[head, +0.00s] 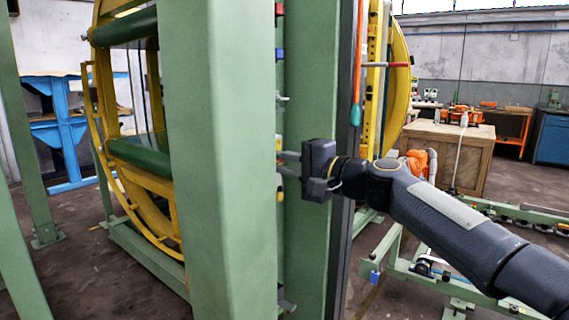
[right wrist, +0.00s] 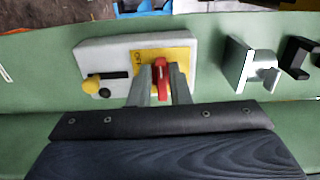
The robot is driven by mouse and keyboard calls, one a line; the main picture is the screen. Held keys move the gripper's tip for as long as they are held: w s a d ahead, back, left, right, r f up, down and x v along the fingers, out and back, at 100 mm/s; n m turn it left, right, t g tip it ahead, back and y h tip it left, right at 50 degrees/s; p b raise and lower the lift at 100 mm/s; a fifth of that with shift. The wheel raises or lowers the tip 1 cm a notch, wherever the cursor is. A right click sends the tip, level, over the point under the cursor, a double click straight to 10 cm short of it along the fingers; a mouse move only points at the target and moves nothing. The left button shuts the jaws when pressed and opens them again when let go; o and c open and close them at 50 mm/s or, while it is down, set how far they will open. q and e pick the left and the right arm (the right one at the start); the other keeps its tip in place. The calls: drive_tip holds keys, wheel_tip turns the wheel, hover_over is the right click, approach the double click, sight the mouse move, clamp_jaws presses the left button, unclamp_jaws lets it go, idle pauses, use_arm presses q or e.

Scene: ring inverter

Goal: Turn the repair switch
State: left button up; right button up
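The repair switch is a red handle (right wrist: 161,80) on a yellow plate (right wrist: 178,60), set in a pale grey box on the green panel in the right wrist view. My right gripper (right wrist: 161,88) has one finger on each side of the red handle, close against it, and appears shut on it. The handle points along the fingers, towards the wrist. In the head view my right gripper (head: 288,168) reaches in from the right to the green post, and its fingertips are partly hidden there. The switch cannot be made out in that view. My left gripper is not in view.
A yellow knob (right wrist: 90,86) sits left of the handle on the same box. A white bracket (right wrist: 250,66) and a black bracket (right wrist: 299,58) stick out to its right. A wide green post (head: 220,150) stands left of the gripper in the head view.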

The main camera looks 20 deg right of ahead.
drive_tip(key=shift+o, duration=1.4)
drive_tip(key=shift+s+d, duration=0.1)
drive_tip(key=v, duration=0.7)
drive_tip(key=shift+s+d, duration=0.15)
drive_tip(key=shift+s, duration=0.1)
